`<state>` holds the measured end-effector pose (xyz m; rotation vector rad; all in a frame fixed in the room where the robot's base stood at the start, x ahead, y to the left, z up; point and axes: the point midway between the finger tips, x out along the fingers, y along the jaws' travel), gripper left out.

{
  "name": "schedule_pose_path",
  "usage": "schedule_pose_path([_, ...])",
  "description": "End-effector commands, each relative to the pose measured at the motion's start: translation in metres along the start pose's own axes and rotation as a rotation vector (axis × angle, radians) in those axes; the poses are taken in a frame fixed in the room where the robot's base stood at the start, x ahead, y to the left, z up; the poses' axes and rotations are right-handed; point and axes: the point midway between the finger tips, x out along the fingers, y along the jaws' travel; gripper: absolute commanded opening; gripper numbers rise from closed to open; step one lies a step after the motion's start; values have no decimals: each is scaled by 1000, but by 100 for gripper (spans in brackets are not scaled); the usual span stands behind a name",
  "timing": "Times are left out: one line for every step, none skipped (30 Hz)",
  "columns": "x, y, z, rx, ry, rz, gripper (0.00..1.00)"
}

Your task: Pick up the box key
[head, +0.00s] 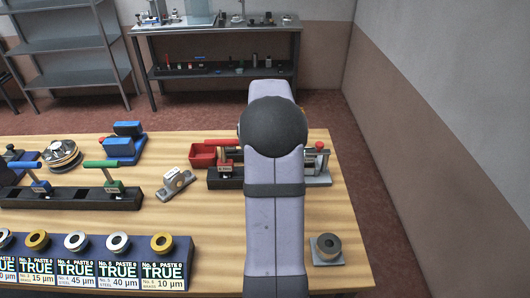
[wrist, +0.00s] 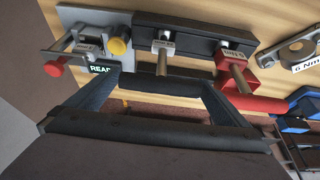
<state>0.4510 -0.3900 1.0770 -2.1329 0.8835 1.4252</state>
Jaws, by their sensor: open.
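The other has a pale stem (wrist: 161,63), a light block and a dark bar handle (wrist: 180,88). My gripper (wrist: 160,95) is open and empty, its fingers on either side of the dark handle, apart from it as far as I can see. In the head view my arm hides the gripper.
A grey fixture with a READY-like display (wrist: 101,69), yellow knob (wrist: 119,46) and red ball (wrist: 53,68) adjoins the rack. A red bin (head: 203,155) and grey wrench-like part (head: 176,184) are nearby. Another rack (head: 75,198) holds blue- and green-handled keys. Ring gauges line the front.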

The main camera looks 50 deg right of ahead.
Motion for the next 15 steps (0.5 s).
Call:
schedule_pose_path([6,0,0,0,-5,0,100])
schedule_pose_path([9,0,0,0,-4,0,100])
schedule_pose_path([14,0,0,0,-4,0,100])
schedule_pose_path([16,0,0,0,-3,0,100])
schedule_pose_path([19,0,0,0,-3,0,100])
schedule_pose_path([22,0,0,0,-2,0,100])
schedule_pose_path([24,0,0,0,-2,0,100])
schedule_pose_path([25,0,0,0,-1,0,100])
schedule_pose_path([26,0,0,0,-1,0,100])
schedule_pose_path([26,0,0,0,0,0,100])
schedule_pose_path([26,0,0,0,0,0,100])
schedule_pose_path([27,0,0,0,0,0,100])
schedule_pose_path([27,0,0,0,0,0,100])
schedule_pose_path([27,0,0,0,0,0,100])
schedule_pose_path([27,0,0,0,0,0,100])
